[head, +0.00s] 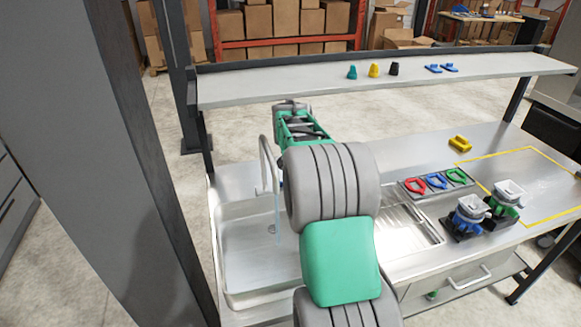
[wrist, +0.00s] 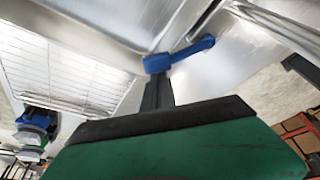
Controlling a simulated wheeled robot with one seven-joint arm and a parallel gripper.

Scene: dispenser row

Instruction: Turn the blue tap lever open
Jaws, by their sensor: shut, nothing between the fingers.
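The blue tap lever (wrist: 190,52) shows in the wrist view, just beyond my fingertips, with its arm reaching up to the right. My gripper (wrist: 158,88) is shut and empty. Its dark fingers end at the blue lever's near end and seem to touch it, though a small gap cannot be ruled out. In the head view the tap's curved spout (head: 266,160) stands over the sink (head: 245,250). A thin pale blue streak, like running water, shows below the spout. My arm hides the lever and my fingers in that view.
Right of the sink are a ribbed drainer (head: 408,222), a tray of coloured rings (head: 437,182), two dispensers (head: 470,212) and a yellow block (head: 460,144). A shelf (head: 290,87) with small coloured pieces runs along the back. A grey post (head: 95,150) stands at left.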

